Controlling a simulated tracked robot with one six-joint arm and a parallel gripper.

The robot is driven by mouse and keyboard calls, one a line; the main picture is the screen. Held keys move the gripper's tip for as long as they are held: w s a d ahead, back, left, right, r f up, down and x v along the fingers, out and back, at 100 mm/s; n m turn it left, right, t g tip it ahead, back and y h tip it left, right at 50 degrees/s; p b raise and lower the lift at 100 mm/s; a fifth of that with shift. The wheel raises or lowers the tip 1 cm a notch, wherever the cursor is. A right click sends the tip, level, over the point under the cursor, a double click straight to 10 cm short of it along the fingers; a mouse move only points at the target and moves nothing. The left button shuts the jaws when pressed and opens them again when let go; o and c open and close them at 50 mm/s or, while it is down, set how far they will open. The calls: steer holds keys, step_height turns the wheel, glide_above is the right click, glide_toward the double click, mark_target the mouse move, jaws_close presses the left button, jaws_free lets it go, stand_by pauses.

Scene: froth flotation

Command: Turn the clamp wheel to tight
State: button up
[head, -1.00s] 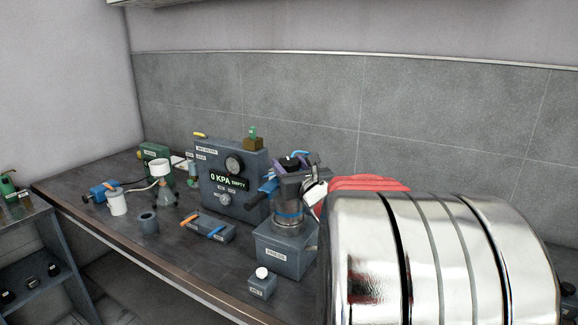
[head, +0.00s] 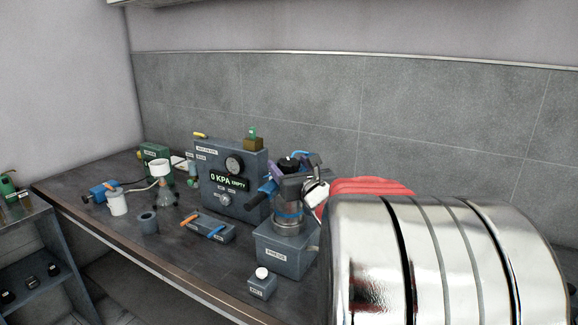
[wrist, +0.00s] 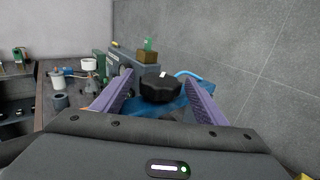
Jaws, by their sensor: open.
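The clamp wheel is a black lobed knob with a small white mark on top (wrist: 160,87). It also shows in the head view (head: 287,163), above a metal cylinder (head: 288,218) on a grey base box (head: 285,252). A blue bar (wrist: 170,109) lies beneath the knob. My gripper (wrist: 160,95) is open, with its purple-lined fingers on either side of the knob and a gap showing at each side. In the head view my gripper (head: 283,178) is around the top of the cylinder, partly hiding the wheel.
A grey panel box (head: 230,180) reads "0 KPA EMPTY" just left of the cylinder. A small box with a white button (head: 262,282) stands in front. A tray with blue and orange sticks (head: 208,228) lies left. A tiled wall (head: 420,130) rises behind.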

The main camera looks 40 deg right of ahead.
steer(key=v, duration=1.3)
steer(key=shift+s, duration=0.1)
